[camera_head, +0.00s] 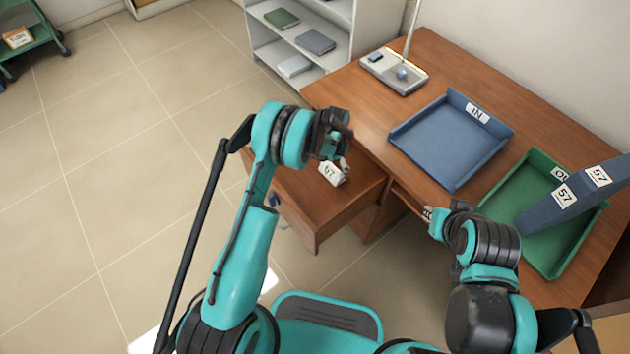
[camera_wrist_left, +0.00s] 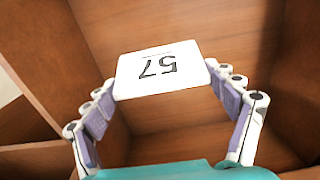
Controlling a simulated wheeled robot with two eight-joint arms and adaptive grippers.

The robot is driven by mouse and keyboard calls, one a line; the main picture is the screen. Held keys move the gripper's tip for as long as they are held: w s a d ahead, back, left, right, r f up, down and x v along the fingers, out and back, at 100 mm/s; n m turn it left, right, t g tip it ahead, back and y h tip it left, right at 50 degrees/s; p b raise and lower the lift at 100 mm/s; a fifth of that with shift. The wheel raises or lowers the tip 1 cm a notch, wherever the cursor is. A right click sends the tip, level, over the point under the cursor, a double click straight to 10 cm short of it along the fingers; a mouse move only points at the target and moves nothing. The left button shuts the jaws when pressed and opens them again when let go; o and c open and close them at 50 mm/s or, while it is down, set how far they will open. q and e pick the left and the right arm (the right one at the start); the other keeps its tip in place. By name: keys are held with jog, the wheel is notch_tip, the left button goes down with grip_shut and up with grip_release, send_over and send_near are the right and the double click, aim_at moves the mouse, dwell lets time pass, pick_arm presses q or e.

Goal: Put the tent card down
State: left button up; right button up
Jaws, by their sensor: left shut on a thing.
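The tent card (camera_head: 331,174) is small and white with "57" on it. My left gripper (camera_head: 341,162) is shut on it and holds it over the pulled-out wooden drawer (camera_head: 311,215) of the desk. In the left wrist view the card (camera_wrist_left: 160,72) sits between the two fingers, its number upside down, with the brown wooden drawer (camera_wrist_left: 165,118) behind it. I cannot tell whether the card touches the drawer. My right gripper (camera_head: 432,214) is by the desk's front edge, small and partly hidden by its own arm.
On the desk (camera_head: 440,60) are a blue tray (camera_head: 445,140) labelled "IN", a green tray (camera_head: 548,263) and a lamp base (camera_head: 394,72). A blue-grey file (camera_head: 545,213) marked "57" leans in the green tray. A shelf (camera_head: 300,45) stands behind.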

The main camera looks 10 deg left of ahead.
pick_arm(q)
jog(key=a+f+b, duration=0.1)
jog(key=a, duration=0.1)
jog(key=s+a+f+b, duration=0.1)
jog(key=a+f, duration=0.1)
jog(key=a, duration=0.1)
jog(key=s+a+f, duration=0.1)
jog(key=a+f, duration=0.1)
jog(key=a, duration=0.1)
jog(key=shift+s+a+f+b, duration=0.1)
jog(key=shift+a+f+b, duration=0.15)
jog(key=shift+b, duration=0.15)
notch_tip(320, 180, down, 4)
jog(key=shift+b, duration=1.05)
jog(key=shift+r, duration=0.1)
jog(key=o, duration=1)
